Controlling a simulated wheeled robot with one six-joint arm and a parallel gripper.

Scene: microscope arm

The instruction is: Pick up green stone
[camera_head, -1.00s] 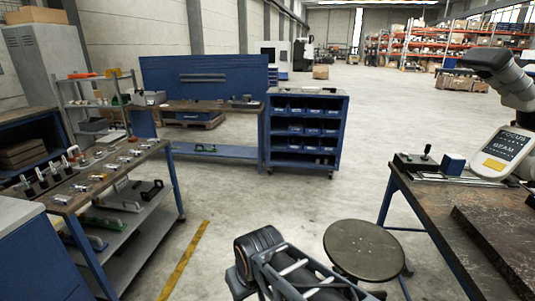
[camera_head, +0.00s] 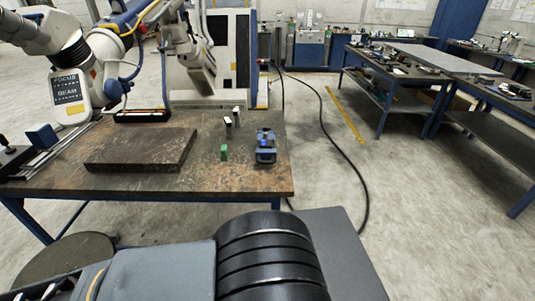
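A small green block (camera_head: 224,152), likely the green stone, stands on the worn brown workbench (camera_head: 225,183). It is between a dark slab (camera_head: 142,149) on its left and a blue device (camera_head: 266,146) on its right, apart from both. My gripper is not in view. Only grey and black links of my own arm show along the bottom of the picture, in front of the bench and well short of the block.
Small pale upright pieces (camera_head: 232,117) stand behind the block. A white microscope arm with a FOCUS/BEAM panel (camera_head: 69,95) overhangs the bench's left side. A round stool (camera_head: 65,258) is at lower left. A black cable (camera_head: 345,160) crosses the floor; open floor lies right.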

